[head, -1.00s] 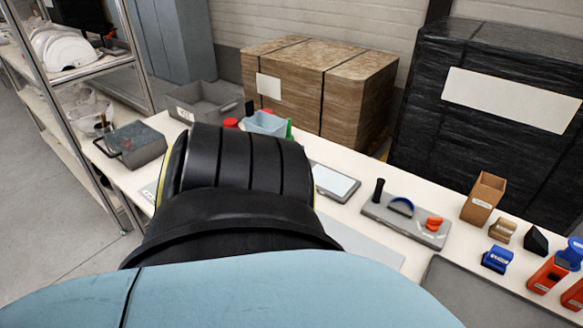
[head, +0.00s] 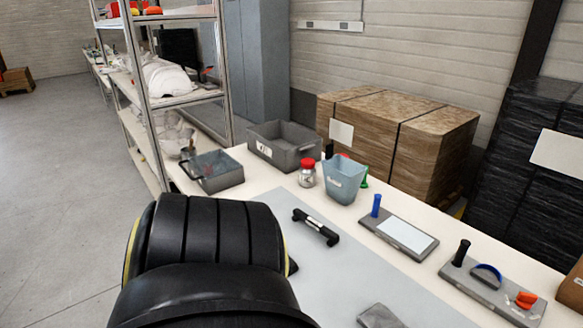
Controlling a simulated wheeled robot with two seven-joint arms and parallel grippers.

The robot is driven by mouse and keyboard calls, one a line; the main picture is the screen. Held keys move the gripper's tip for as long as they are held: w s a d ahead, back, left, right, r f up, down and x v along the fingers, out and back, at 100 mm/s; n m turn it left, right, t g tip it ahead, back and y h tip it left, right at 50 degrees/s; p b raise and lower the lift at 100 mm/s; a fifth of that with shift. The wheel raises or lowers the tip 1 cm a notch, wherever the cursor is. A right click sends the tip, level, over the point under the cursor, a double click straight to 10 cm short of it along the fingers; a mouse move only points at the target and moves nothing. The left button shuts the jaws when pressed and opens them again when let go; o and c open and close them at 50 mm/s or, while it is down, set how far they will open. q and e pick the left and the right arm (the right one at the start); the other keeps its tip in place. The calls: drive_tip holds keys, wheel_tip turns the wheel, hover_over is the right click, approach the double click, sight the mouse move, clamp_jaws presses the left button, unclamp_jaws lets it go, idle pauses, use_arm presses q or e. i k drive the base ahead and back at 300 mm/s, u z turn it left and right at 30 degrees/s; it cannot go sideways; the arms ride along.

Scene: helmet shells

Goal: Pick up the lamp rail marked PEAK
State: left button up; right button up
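A short black bar with thick ends and a pale middle band (head: 315,228) lies on the grey mat (head: 350,272) in the head view. It may be a lamp rail, but no marking on it can be read at this size, so I cannot tell whether it says PEAK. A large black, ribbed link of my own arm fills the lower left and hides part of the mat. A small dark tip shows at its right edge; I cannot tell what it is. Neither of my grippers can be made out.
A grey bin (head: 284,150), a grey box (head: 212,172), a red-lidded jar (head: 307,174) and a blue-grey bin (head: 343,180) stand at the back. A board with a blue post (head: 400,236) and a tool board (head: 490,288) lie right. A small grey block (head: 380,316) is in front.

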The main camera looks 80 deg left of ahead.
sight(333, 238)
drive_tip(key=u, duration=2.3)
